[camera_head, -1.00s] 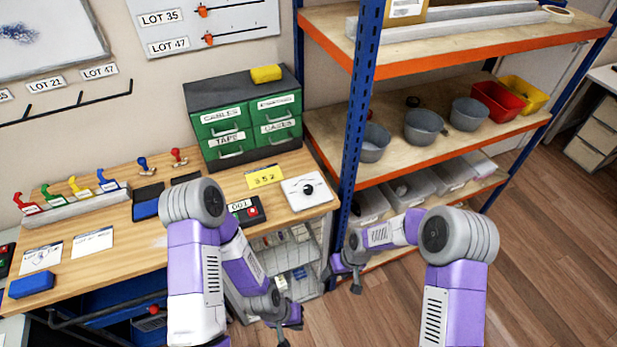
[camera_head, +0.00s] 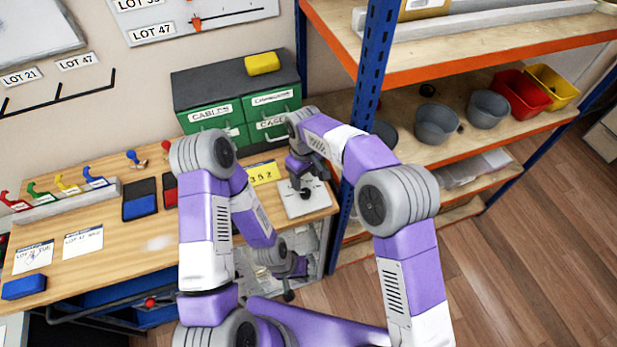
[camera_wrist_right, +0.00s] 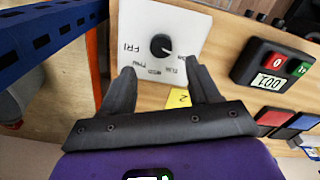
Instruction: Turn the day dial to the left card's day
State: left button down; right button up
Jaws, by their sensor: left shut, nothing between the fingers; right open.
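The day dial is a white plate (camera_head: 293,209) with a black knob (camera_wrist_right: 161,45), near the table's right end. In the right wrist view its day labels appear upside down; FRI is clear, and the knob's pale mark points right and slightly down. My right gripper (camera_head: 303,186) is open above the dial; in the wrist view the knob lies ahead, between the lines of its fingers (camera_wrist_right: 160,85), apart from them. The left card (camera_head: 33,257) lies on the table at the far left; its day is too small to read surely. My left gripper (camera_head: 288,288) is shut and empty, low before the table's edge.
A second card (camera_head: 83,242) lies beside the left one. A yellow 352 tag (camera_head: 263,172) sits next to the dial, and a black box with red and green buttons (camera_wrist_right: 273,67) is nearby. Green drawers (camera_head: 235,112) stand behind. A blue shelf post (camera_head: 369,85) rises close on the right.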

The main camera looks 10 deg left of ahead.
aim_at(305, 192)
jog(key=f, duration=0.6)
jog(key=shift+s+f, duration=0.2)
jog(key=shift+f, duration=0.05)
jog(key=c, duration=1)
jog(key=shift+c, duration=0.2)
jog(key=shift+m, duration=0.3)
jog(key=m+b, duration=0.1)
jog(key=m, duration=0.2)
jog(key=shift+m+b, duration=0.45)
jog(key=shift+m, duration=1.65)
